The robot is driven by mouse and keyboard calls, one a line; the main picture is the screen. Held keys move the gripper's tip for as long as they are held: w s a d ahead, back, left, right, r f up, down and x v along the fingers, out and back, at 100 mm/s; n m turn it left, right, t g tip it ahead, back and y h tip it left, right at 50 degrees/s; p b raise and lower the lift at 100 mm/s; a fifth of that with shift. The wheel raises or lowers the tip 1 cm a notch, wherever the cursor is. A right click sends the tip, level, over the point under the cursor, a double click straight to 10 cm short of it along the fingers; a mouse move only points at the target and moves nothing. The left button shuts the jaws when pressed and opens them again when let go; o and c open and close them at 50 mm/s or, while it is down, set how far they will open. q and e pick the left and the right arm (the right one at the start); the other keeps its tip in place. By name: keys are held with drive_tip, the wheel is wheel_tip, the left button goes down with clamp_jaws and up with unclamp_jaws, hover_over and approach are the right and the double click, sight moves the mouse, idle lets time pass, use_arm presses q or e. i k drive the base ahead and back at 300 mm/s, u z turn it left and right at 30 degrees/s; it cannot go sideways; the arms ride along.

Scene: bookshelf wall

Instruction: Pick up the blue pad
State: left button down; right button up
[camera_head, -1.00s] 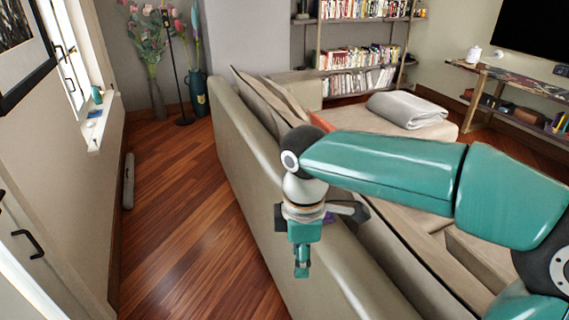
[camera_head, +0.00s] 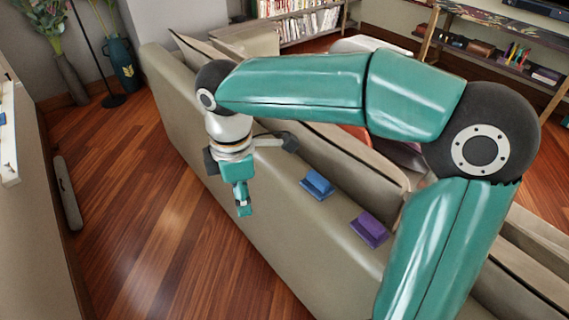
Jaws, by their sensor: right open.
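The blue pad (camera_head: 317,184) lies on top of the beige sofa's back (camera_head: 285,210), right of and a little below the wrist of my right arm in the picture. My right gripper (camera_head: 243,203) hangs pointing down at the left side of the sofa back, apart from the blue pad. It is open, and nothing shows between its fingers. My left gripper is out of view.
A purple pad (camera_head: 370,229) lies on the same sofa back, nearer than the blue one and close to my right arm. A bookshelf (camera_head: 300,22) stands behind.

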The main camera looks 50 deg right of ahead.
sight(319, 187)
drive_tip(key=u, duration=0.05)
drive_tip(key=i, duration=1.05)
drive_tip(key=z, duration=0.45)
drive_tip(key=i, duration=0.6)
drive_tip(key=z, duration=1.8)
